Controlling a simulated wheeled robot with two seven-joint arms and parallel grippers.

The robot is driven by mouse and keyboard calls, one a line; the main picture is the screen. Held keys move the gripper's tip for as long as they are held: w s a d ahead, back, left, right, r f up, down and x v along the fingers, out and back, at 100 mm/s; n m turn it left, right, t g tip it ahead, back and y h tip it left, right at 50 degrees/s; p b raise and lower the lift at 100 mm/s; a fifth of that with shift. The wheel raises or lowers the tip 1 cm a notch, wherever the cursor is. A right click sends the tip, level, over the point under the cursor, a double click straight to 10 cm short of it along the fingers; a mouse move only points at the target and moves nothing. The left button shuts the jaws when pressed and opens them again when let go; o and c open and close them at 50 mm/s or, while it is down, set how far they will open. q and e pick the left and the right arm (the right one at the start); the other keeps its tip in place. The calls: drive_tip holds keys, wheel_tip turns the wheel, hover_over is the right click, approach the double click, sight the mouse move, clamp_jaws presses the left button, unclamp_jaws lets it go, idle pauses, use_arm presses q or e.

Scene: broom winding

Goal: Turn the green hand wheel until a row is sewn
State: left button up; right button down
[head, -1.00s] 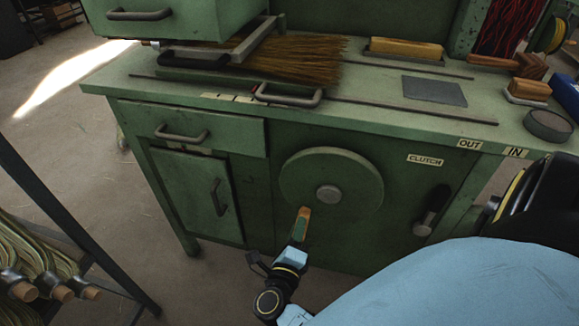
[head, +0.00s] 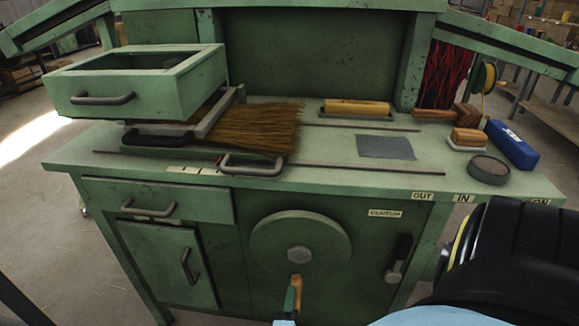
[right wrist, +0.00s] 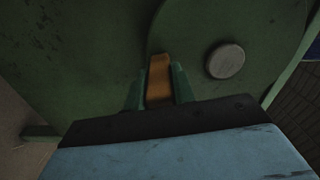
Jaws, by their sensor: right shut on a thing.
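The green hand wheel (head: 301,243) is a round disc on the front of the green bench, with a grey hub (head: 298,255). Its wooden handle (head: 296,285) sticks out at the bottom of the wheel. My right gripper (head: 293,298) is shut on this handle, its green fingers beside the wood. In the right wrist view the handle (right wrist: 159,80) sits between the two fingers, with the hub (right wrist: 225,61) to its right. A broom head with brown bristles (head: 250,127) lies clamped on the bench top at left. My left gripper is not in view.
A clutch lever (head: 397,260) is right of the wheel. An open green drawer box (head: 135,80) stands above the broom.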

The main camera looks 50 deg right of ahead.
drive_tip(key=shift+a+f, duration=0.1)
drive_tip(key=c, duration=1.2)
unclamp_jaws()
drive_tip(key=shift+o, duration=0.2)
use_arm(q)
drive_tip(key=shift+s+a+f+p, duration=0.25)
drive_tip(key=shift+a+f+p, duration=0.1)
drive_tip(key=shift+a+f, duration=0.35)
use_arm(e)
drive_tip(key=v, duration=0.7)
drive_tip(key=shift+a, duration=0.15)
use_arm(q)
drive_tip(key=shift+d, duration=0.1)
use_arm(e)
drive_tip(key=shift+s, duration=0.15)
